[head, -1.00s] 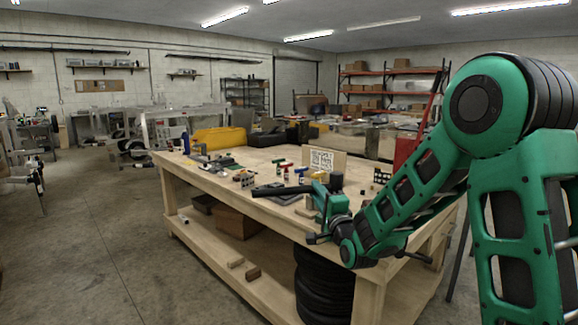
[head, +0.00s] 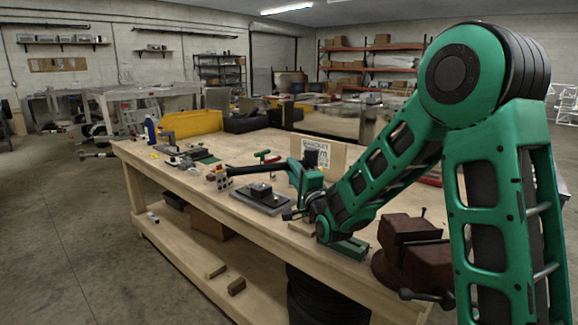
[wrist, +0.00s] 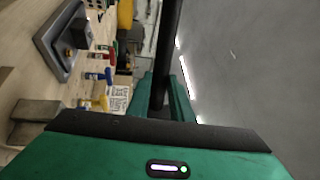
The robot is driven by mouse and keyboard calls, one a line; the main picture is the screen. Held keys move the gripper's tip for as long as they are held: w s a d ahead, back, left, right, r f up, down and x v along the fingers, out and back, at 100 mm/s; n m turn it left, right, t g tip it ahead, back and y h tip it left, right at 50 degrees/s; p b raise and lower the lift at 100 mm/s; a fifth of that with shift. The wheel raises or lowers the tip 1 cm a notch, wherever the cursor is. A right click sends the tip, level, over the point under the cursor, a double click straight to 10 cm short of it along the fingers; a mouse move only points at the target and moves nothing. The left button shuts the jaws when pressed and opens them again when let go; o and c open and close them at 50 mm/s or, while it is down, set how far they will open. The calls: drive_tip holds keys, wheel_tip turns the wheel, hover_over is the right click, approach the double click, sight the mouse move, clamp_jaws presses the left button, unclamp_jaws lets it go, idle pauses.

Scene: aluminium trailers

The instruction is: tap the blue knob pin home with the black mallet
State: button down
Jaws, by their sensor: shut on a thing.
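My gripper (head: 290,172) is shut on the black mallet (head: 255,171). Its long dark shaft points left over the workbench in the head view. In the wrist view the mallet (wrist: 168,45) runs from between the fingers to the top edge; I cannot make out its head. A grey plate with a black block (head: 260,198) lies on the bench just below the shaft, apart from it. This plate also shows in the wrist view (wrist: 48,50). I cannot make out the blue knob pin on the block. A small blue-handled item (wrist: 106,76) stands among red and yellow ones.
The wooden workbench (head: 215,255) carries a small block with coloured knobs (head: 218,179) near the shaft's end, a printed sign (head: 318,150) behind my gripper, a dark red vice (head: 412,245) at right and a yellow bin (head: 192,123) at the far left.

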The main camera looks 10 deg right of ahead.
drive_tip(key=shift+w+a, duration=0.2)
drive_tip(key=shift+w, duration=0.1)
drive_tip(key=shift+d, duration=0.2)
drive_tip(key=shift+s+a+f, duration=0.1)
drive_tip(key=shift+s+f, duration=0.05)
drive_tip(key=shift+f, duration=2.3)
drive_tip(key=shift+f, duration=0.1)
wheel_tip(320, 180, down, 5)
drive_tip(key=shift+r, duration=0.2)
drive_tip(key=shift+s+f, duration=0.1)
